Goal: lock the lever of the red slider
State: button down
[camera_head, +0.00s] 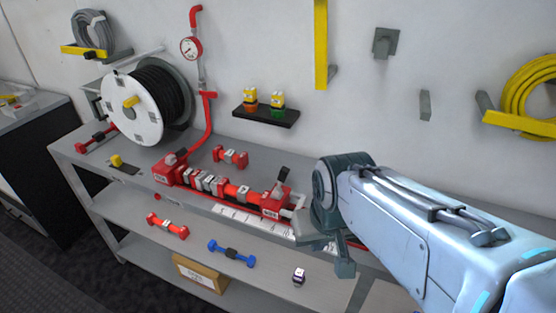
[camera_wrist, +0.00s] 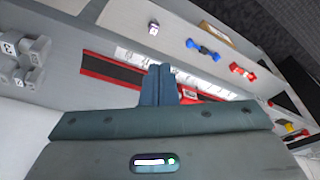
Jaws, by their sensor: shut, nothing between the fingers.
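Another red block (camera_head: 172,169) with a lever stands at the rail's left end, with several grey and red pieces between. A hose reel (camera_head: 140,105) and a red pipe stand behind left. Red and blue fittings (camera_head: 232,253) lie on the lower shelf.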

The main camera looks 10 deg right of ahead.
jog(key=shift+d, duration=0.1)
jog(key=w+d+r+m+t+y, duration=0.1)
jog(key=w+d+m+y, duration=0.4)
jog(key=m, duration=0.7)
jog(key=w+d+r+m+t+y, duration=0.1)
jog(key=w+d+m+t+y, duration=0.2)
jog(key=m, duration=0.9)
jog(key=w+d+y, duration=0.2)
jog(key=w+d, duration=0.2)
jog(key=w, duration=0.1)
jog(key=shift+r+m+b, duration=0.25)
jog(key=shift+m+b, duration=0.05)
jog(key=shift+a, duration=0.1)
send_near(282, 181)
notch_tip(282, 181, down, 3)
jog(key=w+a, duration=0.2)
jog(key=shift+w+a+r+p, duration=0.2)
jog(key=shift+w+a+p, duration=0.3)
jog(key=shift+w, duration=0.1)
